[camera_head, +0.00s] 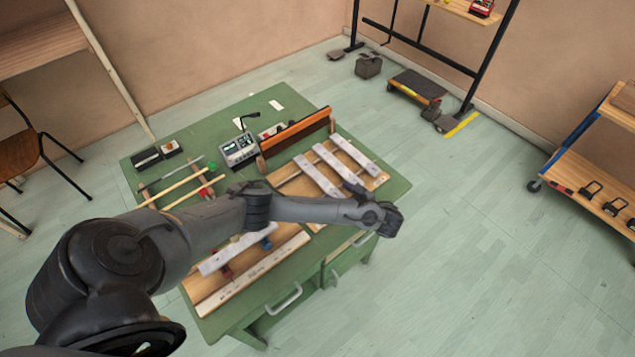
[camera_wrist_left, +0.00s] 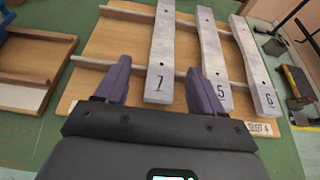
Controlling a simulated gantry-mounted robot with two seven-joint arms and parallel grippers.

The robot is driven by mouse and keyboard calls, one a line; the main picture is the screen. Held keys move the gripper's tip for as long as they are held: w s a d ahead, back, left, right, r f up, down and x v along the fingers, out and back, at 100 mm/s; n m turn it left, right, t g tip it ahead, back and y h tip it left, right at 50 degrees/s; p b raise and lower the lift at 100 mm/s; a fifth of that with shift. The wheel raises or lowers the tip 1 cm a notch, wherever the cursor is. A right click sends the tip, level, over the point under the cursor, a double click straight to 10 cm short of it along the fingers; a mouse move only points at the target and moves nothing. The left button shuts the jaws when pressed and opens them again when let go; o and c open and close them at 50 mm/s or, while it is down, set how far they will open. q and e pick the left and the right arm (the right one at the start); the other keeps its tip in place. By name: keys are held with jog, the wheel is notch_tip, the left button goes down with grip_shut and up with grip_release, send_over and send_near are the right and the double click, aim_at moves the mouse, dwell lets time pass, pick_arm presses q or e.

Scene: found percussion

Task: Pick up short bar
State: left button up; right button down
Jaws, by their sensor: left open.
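Three pale grey bars lie side by side across rails on a wooden board (camera_wrist_left: 101,52). In the left wrist view they are numbered: the left bar (camera_wrist_left: 161,60) reads 1 or 7, the middle bar (camera_wrist_left: 212,60) 5 and the right bar (camera_wrist_left: 254,65) 6. Another pale bar (camera_head: 222,260) lies nearer the front of the table, partly behind my left arm. I cannot tell which is the short bar. My left gripper (camera_wrist_left: 160,78) is open and empty, its purple fingers appearing on either side of the left bar. It also shows in the head view (camera_head: 385,216).
The green table (camera_head: 385,190) also holds a small device with a screen (camera_head: 239,150), sticks (camera_head: 178,187) and an upright wooden-edged panel (camera_head: 296,131). A "SLOT 4" label (camera_wrist_left: 258,128) marks the board edge. Floor is free right of the table.

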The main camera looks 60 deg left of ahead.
aim_at(325, 184)
pick_arm(q)
jog(key=shift+b+x, duration=0.45)
jog(key=shift+x, duration=0.35)
jog(key=x, duration=0.4)
jog(key=shift+w+a+b, duration=0.15)
jog(key=shift+a+b, duration=0.05)
jog(key=shift+b, duration=0.2)
jog(key=shift+c, duration=0.9)
jog(key=c, duration=0.9)
jog(key=shift+c, duration=0.6)
